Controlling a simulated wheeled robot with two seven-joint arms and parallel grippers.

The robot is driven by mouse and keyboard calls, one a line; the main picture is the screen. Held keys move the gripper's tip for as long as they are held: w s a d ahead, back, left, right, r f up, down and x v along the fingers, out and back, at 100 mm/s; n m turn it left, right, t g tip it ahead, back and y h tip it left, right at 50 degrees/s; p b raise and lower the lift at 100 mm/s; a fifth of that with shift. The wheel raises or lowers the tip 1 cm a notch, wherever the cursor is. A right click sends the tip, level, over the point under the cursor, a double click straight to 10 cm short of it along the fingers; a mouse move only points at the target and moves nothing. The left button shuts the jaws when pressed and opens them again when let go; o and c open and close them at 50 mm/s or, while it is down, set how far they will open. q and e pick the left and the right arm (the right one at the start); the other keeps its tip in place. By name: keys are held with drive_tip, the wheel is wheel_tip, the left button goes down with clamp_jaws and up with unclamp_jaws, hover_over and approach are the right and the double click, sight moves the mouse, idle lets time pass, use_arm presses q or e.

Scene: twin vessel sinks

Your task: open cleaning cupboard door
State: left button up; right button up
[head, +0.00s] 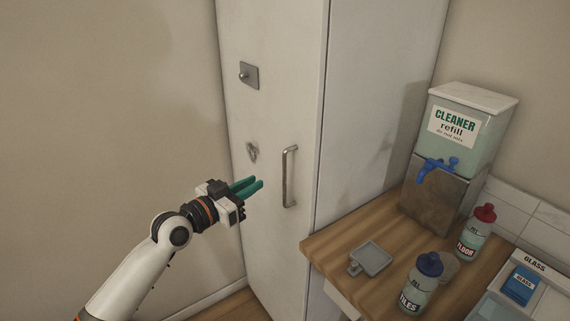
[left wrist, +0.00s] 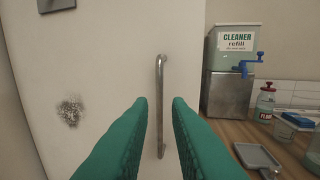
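The cleaning cupboard door (head: 272,120) is a tall white panel and looks shut. Its vertical metal bar handle (head: 289,176) is near the door's right edge. My left gripper (head: 257,185) has green fingers and is in front of the door, a little left of the handle in the head view. In the left wrist view the handle (left wrist: 161,105) shows between the two parted fingertips (left wrist: 160,103), beyond them. The fingers are open and empty; I cannot tell the exact gap to the handle. My right gripper is not in view.
A wooden counter (head: 330,245) stands right of the cupboard, with a grey square dish (head: 371,259), a blue-capped TILES bottle (head: 420,287), a red-capped FLOOR bottle (head: 474,235) and a cleaner dispenser (head: 460,135). A metal plate with a knob (head: 249,75) is high on the door.

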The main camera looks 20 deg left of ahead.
use_arm(q)
drive_tip(key=p+x, duration=0.1)
drive_tip(key=x, duration=1)
drive_tip(key=shift+w+p, duration=0.4)
drive_tip(key=shift+d, duration=0.1)
drive_tip(key=shift+c, duration=0.3)
clamp_jaws()
